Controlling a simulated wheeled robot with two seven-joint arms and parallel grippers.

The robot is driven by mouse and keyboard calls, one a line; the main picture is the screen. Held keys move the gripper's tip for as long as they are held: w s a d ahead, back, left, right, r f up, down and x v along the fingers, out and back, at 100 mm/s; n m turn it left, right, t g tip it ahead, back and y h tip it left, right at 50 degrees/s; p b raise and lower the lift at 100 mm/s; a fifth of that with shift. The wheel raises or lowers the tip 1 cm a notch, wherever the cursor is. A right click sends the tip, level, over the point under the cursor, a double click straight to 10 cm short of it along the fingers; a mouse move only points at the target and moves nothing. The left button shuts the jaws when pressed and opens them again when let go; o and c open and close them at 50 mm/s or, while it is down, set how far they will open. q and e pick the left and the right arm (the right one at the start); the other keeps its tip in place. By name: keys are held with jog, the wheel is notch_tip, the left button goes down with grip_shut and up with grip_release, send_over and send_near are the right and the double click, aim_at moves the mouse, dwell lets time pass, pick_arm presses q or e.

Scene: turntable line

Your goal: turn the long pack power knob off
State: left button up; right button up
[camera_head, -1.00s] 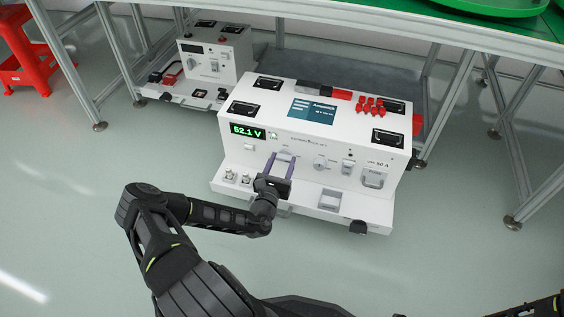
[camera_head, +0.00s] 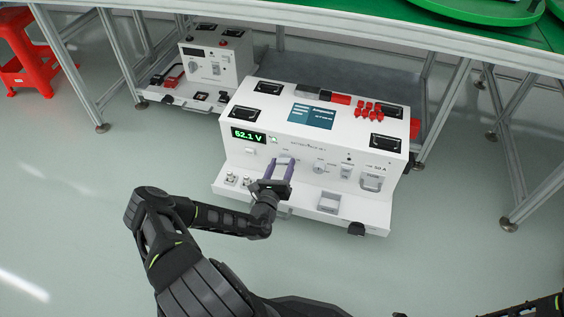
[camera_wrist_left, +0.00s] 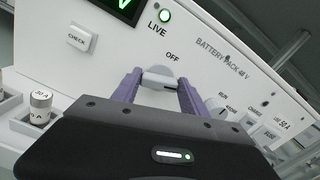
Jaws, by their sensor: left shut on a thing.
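The long battery pack (camera_head: 315,135) is a white box with a sloped front panel, in the middle of the head view. Its power knob (camera_wrist_left: 160,80) is a pale bar handle below the OFF label in the left wrist view. My left gripper (camera_head: 284,162) has its two purple fingers on either side of the knob and is shut on it. The voltage display (camera_head: 248,135) reads 52.1 V in green, and the LIVE lamp (camera_wrist_left: 165,16) glows green. The gripper body hides the panel below the knob. My right gripper is out of view.
Another knob (camera_head: 319,167) and a switch (camera_head: 346,171) sit right of the held knob. A CHECK button (camera_wrist_left: 82,38) is to its left. A smaller white unit (camera_head: 215,65) stands behind left, under the green-topped table (camera_head: 390,18). A red stool (camera_head: 27,62) is far left.

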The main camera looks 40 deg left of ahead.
pick_arm(q)
jog(key=n+p, duration=0.1)
jog(key=n, duration=0.2)
jog(key=n+p, duration=0.1)
jog(key=n, duration=0.2)
jog(key=shift+a+n, duration=0.1)
jog(key=shift+n, duration=0.2)
jog(key=n, duration=0.3)
jog(key=shift+s+f+p, duration=0.1)
jog(key=shift+f+p, duration=0.05)
jog(key=shift+p, duration=0.15)
jog(key=n, duration=0.4)
jog(key=shift+f+n, duration=0.1)
jog(key=shift+n, duration=0.3)
jog(key=o, duration=1.4)
